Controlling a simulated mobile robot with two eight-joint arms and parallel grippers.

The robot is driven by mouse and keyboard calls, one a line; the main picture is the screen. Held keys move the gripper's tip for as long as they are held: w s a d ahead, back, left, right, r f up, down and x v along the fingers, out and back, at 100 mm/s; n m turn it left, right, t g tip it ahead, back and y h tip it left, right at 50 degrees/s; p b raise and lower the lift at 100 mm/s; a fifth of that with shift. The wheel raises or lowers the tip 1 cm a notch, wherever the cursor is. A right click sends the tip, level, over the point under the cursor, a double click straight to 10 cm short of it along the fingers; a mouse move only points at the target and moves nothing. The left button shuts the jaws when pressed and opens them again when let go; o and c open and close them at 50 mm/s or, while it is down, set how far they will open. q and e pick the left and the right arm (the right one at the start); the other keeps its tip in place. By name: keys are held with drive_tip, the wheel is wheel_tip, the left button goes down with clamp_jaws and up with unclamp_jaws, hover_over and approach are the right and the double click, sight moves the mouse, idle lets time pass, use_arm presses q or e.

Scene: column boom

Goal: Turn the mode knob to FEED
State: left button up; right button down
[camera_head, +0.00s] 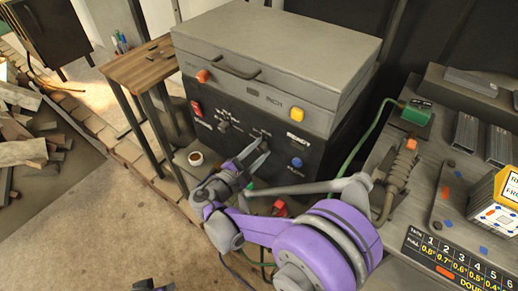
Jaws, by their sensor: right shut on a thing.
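A dark machine (217,108) with a grey lid stands in the middle, its front panel facing me. The panel carries a small dark knob or lever (223,127) on the left. My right gripper (262,148) reaches up to the panel from the lower right and is shut at a knob right of that lever. Its fingers hide most of this knob, which I take to be the mode knob; its pointer direction cannot be read. The small labels are too blurred to read. Part of my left gripper (153,286) shows at the bottom edge; its fingers are mostly cut off.
The panel also has orange (202,76), red (196,108), yellow (298,115) and blue (297,162) buttons. A wooden side table (140,68) stands left of the machine. A grey workbench (455,165) with metal parts and a yellow box (497,198) stands at right. Open floor lies lower left.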

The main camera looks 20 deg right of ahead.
drive_tip(key=m+p, duration=0.1)
drive_tip(key=m, duration=0.4)
drive_tip(key=m+p, duration=0.1)
drive_tip(key=m, duration=0.4)
drive_tip(key=shift+m, duration=0.3)
idle(0.4)
drive_tip(key=shift+c, duration=2.2)
unclamp_jaws()
drive_tip(key=v, duration=1)
drive_tip(key=shift+s+a+p, duration=0.25)
drive_tip(key=shift+s+p, duration=0.05)
drive_tip(key=shift+p, duration=0.15)
